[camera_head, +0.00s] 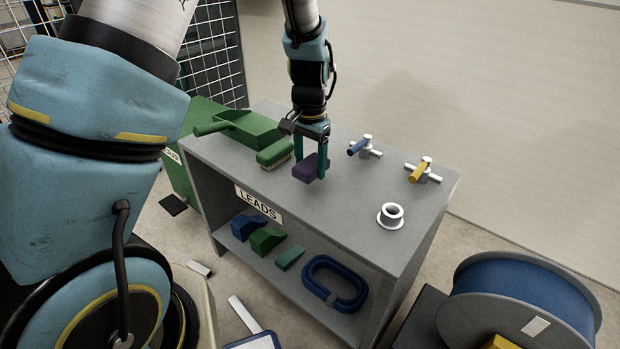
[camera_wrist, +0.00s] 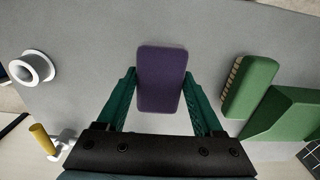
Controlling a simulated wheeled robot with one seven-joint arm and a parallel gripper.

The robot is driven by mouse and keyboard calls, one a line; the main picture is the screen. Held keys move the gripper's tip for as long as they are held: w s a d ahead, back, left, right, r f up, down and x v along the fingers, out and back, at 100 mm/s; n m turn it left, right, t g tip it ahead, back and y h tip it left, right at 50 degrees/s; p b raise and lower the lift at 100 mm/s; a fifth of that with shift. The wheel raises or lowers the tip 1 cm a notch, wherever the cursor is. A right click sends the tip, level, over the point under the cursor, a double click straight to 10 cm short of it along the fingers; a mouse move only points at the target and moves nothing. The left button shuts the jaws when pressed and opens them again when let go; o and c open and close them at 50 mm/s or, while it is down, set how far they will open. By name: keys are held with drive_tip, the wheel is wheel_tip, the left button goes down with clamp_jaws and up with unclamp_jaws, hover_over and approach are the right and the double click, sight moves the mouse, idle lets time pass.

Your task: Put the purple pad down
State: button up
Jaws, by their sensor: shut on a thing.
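The purple pad (camera_head: 306,168) is between the two green fingers of my gripper (camera_head: 311,165), over the grey top of the bench (camera_head: 350,205). In the wrist view the pad (camera_wrist: 161,80) shows as a rounded purple block, and my gripper (camera_wrist: 162,100) is shut on its sides. The pad is low over the bench top; I cannot tell whether it touches it.
A green brush (camera_head: 274,154) and a green tray-like item (camera_head: 245,130) lie left of the pad. A blue-handled valve (camera_head: 362,147), a yellow-handled valve (camera_head: 422,172) and a white flanged ring (camera_head: 391,215) stand to the right. The front middle of the top is bare.

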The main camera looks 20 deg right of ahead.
sight(310, 187)
drive_tip(key=shift+f, duration=2)
drive_tip(key=shift+f, duration=0.1)
drive_tip(key=o, duration=1.4)
drive_tip(key=shift+o, duration=0.2)
wheel_tip(310, 187, up, 12)
drive_tip(key=shift+r+p, duration=0.15)
drive_tip(key=shift+p, duration=0.15)
drive_tip(key=s+a+r+n, duration=0.1)
drive_tip(key=a+n, duration=0.4)
drive_tip(key=a, duration=1)
drive_tip(key=s+a+r+n+t, duration=0.1)
drive_tip(key=s+a+n, duration=0.2)
drive_tip(key=a, duration=1.2)
drive_tip(key=n, duration=0.3)
drive_tip(key=shift+r+t, duration=0.3)
